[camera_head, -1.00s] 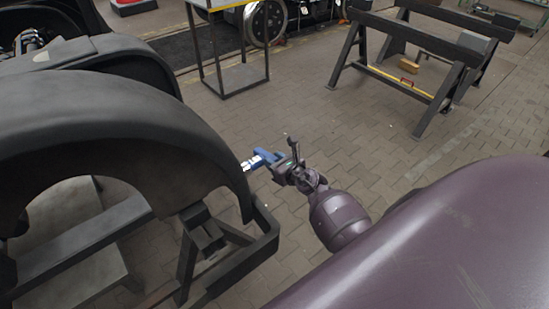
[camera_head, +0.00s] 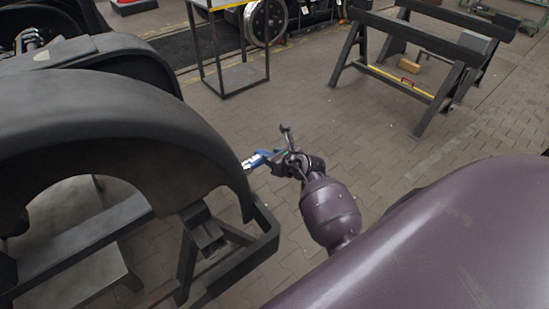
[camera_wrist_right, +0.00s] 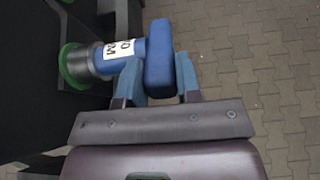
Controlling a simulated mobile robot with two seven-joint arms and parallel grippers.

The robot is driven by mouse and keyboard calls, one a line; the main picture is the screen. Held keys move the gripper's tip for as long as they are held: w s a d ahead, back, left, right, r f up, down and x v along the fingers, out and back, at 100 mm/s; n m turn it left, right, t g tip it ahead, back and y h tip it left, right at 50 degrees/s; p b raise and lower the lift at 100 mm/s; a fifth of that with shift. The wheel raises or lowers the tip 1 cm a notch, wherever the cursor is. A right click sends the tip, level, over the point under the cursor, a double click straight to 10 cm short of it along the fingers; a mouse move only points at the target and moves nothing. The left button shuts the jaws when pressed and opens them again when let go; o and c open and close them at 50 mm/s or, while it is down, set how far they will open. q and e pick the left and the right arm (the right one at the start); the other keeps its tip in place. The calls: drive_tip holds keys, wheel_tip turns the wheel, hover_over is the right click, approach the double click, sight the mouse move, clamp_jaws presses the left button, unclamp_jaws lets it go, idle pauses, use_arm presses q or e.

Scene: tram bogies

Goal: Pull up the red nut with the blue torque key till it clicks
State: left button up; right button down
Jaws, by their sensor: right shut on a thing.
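The blue torque key (camera_head: 257,158) with a white label reaches from my right gripper (camera_head: 283,161) to the edge of the dark curved housing. In the right wrist view, both fingers of my right gripper (camera_wrist_right: 160,78) are closed around the key's blue handle (camera_wrist_right: 159,58). The key's grey metal socket end (camera_wrist_right: 88,63) points left, to a green ring (camera_wrist_right: 72,66) by a dark surface. The red nut does not show in either view; whether the socket covers it, I cannot tell. My left gripper is not in view.
The dark curved housing (camera_head: 100,115) and its black frame (camera_head: 262,243) fill the left. Black trestles (camera_head: 440,103) stand at the back right, and a small metal table (camera_head: 243,80) at the back. The paved floor (camera_head: 400,165) between is clear.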

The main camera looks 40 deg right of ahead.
drive_tip(key=d, duration=0.6)
drive_tip(key=shift+w+b, duration=0.2)
drive_tip(key=shift+b, duration=0.15)
idle(0.5)
